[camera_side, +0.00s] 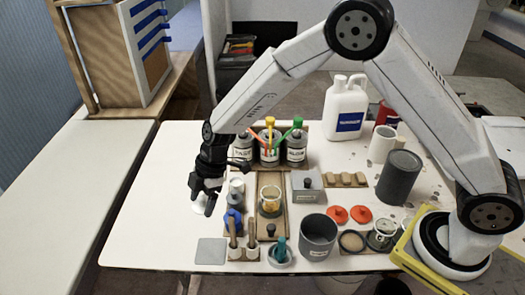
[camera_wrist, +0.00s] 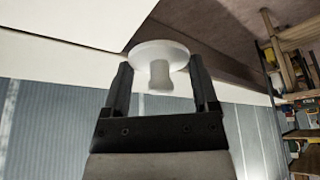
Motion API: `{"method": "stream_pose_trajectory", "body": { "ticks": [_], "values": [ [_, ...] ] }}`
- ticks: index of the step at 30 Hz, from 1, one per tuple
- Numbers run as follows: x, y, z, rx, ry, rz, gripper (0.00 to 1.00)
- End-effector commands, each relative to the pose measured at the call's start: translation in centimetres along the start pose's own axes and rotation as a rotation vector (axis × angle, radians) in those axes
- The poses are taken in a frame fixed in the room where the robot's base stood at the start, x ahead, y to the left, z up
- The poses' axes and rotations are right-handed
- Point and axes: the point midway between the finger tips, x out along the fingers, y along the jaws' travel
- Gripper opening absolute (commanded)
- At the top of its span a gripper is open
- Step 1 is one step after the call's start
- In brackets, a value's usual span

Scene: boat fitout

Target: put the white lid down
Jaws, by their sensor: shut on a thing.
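The white lid (camera_wrist: 160,56) is a round disc with a stubby knob, and it sits between my two fingertips in the wrist view. My gripper (camera_wrist: 162,82) is shut on it. In the side view my gripper (camera_side: 205,198) points down at the left part of the white table, left of the small bottles. A pale edge of the lid (camera_side: 198,207) shows beneath the fingers there. I cannot tell whether the lid touches the table or hangs just above it.
A grey square mat (camera_side: 211,251) lies at the table's front left. A blue item (camera_side: 233,219) and a wooden holder with brushes (camera_side: 243,254) stand close to my gripper's right. Paint cans (camera_side: 269,148) with brushes stand behind. The table left of my gripper is clear.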

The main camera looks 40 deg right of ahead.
Motion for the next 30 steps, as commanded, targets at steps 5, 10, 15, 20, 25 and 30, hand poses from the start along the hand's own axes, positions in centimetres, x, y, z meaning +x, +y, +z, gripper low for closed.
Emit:
{"method": "stream_pose_trajectory", "body": {
  "ticks": [5,10,15,20,25,30],
  "values": [
    [0.4,-0.2,-0.8,-0.049,0.001,-0.019,0.22],
    [0.8,-0.2,-0.6,-0.048,0.001,-0.020,0.22],
    [2.3,-0.3,0.1,-0.045,0.000,-0.021,0.22],
    [4.8,-0.2,1.1,-0.045,0.000,-0.021,0.22],
    [7.5,-0.2,2.2,-0.043,0.000,-0.020,0.22],
    [10.2,-0.2,3.4,-0.044,-0.001,-0.020,0.22]
  ]
}}
